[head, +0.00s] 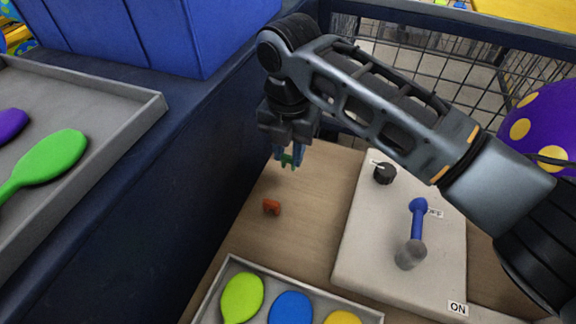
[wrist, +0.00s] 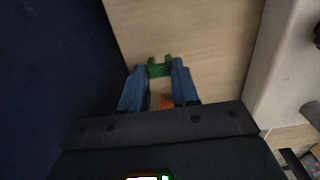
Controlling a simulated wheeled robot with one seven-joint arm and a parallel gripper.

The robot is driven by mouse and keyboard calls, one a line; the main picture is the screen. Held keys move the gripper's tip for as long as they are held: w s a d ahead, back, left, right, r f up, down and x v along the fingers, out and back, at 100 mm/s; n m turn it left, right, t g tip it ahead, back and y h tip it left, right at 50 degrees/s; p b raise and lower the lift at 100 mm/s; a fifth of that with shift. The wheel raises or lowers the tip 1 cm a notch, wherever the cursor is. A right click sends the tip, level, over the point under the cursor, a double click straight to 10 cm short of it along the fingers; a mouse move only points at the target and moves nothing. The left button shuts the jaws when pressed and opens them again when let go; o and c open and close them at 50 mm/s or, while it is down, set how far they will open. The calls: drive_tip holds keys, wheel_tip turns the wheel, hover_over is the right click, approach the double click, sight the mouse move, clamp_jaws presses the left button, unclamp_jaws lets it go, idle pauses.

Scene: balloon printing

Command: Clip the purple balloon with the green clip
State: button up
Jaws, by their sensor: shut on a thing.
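My gripper (head: 286,158) is shut on the green clip (head: 290,160) and holds it above the wooden table. In the wrist view the green clip (wrist: 159,66) sits between the blue fingertips of my gripper (wrist: 159,75). An inflated purple balloon (head: 545,110) with yellow dots is at the right edge of the head view, far from the clip. My arm hides part of it, and its neck is not clear. A flat purple balloon (head: 12,124) lies on the grey tray at the left, cut off by the picture edge.
An orange-red clip (head: 271,207) lies on the wooden table (head: 300,225). A pale machine panel (head: 375,245) with a blue lever (head: 417,215) and black knob stands right. A tray of flat balloons (head: 232,273) is in front. A dark blue wall (head: 190,180) borders the left.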

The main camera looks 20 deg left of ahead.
sight(289, 157)
drive_tip(key=shift+r+p, duration=2.55)
drive_tip(key=shift+r, duration=1.05)
